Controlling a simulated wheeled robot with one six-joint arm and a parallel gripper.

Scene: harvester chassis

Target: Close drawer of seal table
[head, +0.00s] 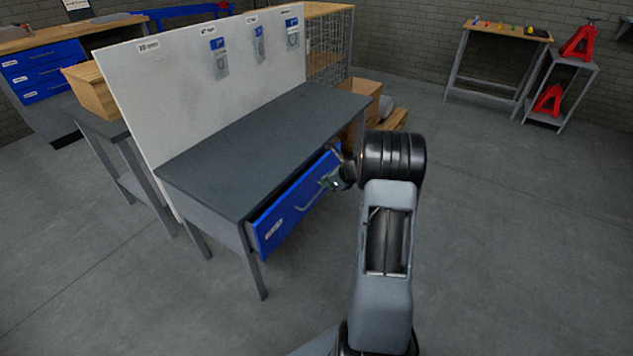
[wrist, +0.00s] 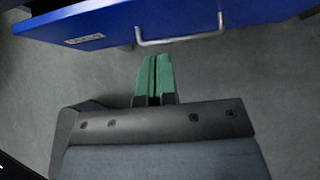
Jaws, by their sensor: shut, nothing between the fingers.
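The seal table (head: 275,128) is a grey table with a white back panel. Its blue drawer (head: 291,208) is open, pulled out a little way beneath the top. The drawer front (wrist: 122,24) crosses the top of the wrist view, with a label at its left and a metal handle (wrist: 182,37). My gripper (wrist: 155,58) has green fingers, shut together and empty, just below the drawer front near the handle in that view. In the head view my gripper (head: 331,183) is at the right part of the drawer front, partly hidden by my arm. I cannot tell whether it touches the drawer.
Small packets (head: 218,57) hang on the white panel (head: 160,90). A wire cage (head: 330,48) and boxes stand behind the table. Red stands (head: 578,44) are at the far right. The floor in front of the drawer is clear.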

